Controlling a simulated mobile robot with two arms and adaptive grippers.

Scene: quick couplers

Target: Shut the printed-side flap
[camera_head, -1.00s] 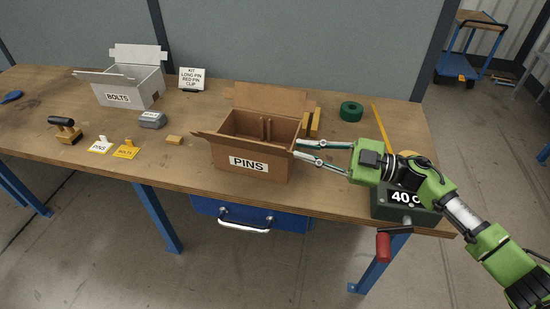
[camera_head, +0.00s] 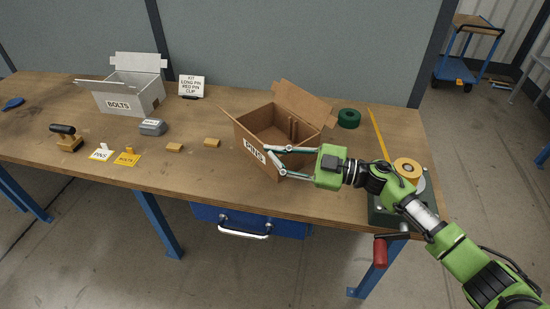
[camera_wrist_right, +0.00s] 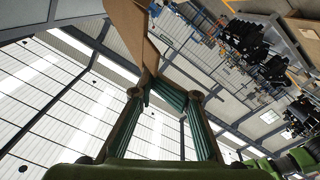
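The brown cardboard box marked PINS (camera_head: 262,128) stands askew on the bench, its printed side (camera_head: 254,150) facing front-left. A tall flap (camera_head: 305,102) stands up at its back right and another (camera_head: 234,122) sticks out at the left. My right gripper (camera_head: 267,150) is at the box's front corner, beside the PINS label. In the right wrist view its fingertips (camera_wrist_right: 160,88) bend inward and come together at a brown cardboard panel (camera_wrist_right: 132,28). Which panel this is, I cannot tell, and the printed-side flap is not clear behind the fingers. My left gripper is out of view.
A white box marked BOLTS (camera_head: 128,97) stands at the back left. Two small yellow blocks (camera_head: 212,142) lie left of the PINS box. A green tape roll (camera_head: 348,118) is behind it, and a dark device (camera_head: 385,212) with a yellow-topped roll (camera_head: 408,169) stands right.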

